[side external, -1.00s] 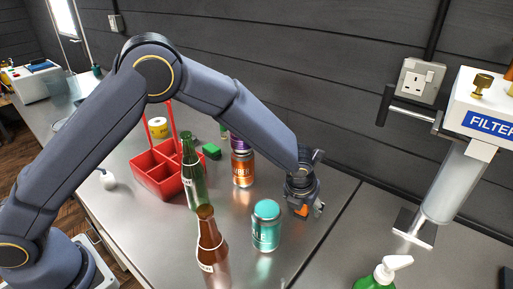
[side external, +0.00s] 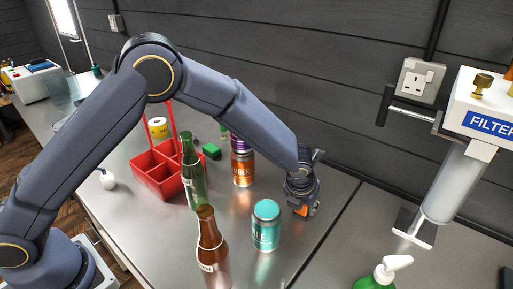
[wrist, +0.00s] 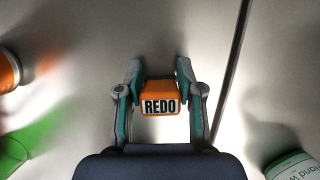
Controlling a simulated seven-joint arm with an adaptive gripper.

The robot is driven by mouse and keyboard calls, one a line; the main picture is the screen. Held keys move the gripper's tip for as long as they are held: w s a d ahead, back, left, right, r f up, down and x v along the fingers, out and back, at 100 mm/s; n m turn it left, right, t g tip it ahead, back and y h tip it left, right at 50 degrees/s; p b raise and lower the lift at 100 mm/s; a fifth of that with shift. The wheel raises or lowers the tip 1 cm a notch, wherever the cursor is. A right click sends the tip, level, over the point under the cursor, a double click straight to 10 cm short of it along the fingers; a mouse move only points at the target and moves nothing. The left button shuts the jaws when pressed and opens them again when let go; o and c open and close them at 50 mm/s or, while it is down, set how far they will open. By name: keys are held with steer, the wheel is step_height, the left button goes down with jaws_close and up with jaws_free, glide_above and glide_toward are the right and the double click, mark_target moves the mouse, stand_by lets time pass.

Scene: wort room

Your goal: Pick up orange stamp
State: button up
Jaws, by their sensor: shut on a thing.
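The orange stamp (wrist: 160,92), with a white label reading "REDO", sits between the two fingers of my gripper (wrist: 159,85) in the wrist view. My gripper is shut on it. In the side external view my gripper (side external: 302,208) is low at the steel counter, pointing down, and part of the orange stamp (side external: 301,210) shows between the fingers. I cannot tell whether the stamp touches the counter.
A teal can (side external: 266,230) stands just left of my gripper. An orange can (side external: 243,168), a green bottle (side external: 192,175) and a brown bottle (side external: 210,243) stand farther left, near a red caddy (side external: 158,182). A green soap pump (side external: 378,277) and a filter stand (side external: 440,190) are to the right.

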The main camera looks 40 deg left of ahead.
step_height(320, 180, up, 10)
stand_by(0.5)
steer(key=shift+r, duration=0.1)
